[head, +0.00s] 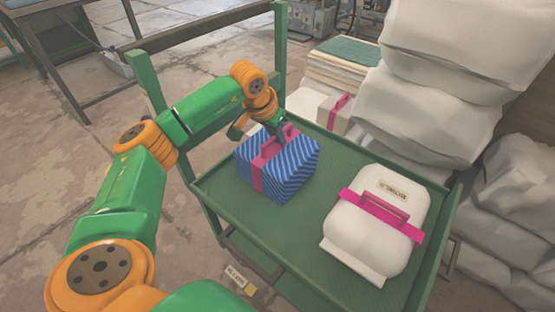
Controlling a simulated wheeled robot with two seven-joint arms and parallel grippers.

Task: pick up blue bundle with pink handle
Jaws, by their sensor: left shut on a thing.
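The blue striped bundle (293,178) has a pink strap and a pink handle (270,147) on top. It sits on the green cart tray (230,202), towards its left side. My left gripper (279,138) reaches in from the left above the bundle and is shut on the pink handle. Its fingertips are small and partly hidden by the handle. The bundle appears to rest on the tray; its underside does not show. My right gripper is not in view.
A white bundle (372,240) with a pink handle lies on the tray at the right. Behind the cart stand a stack of folded cloths (340,68) and large white sacks (425,95). The cart's green upright frame (147,80) rises at the far left. Bare tray lies between the bundles.

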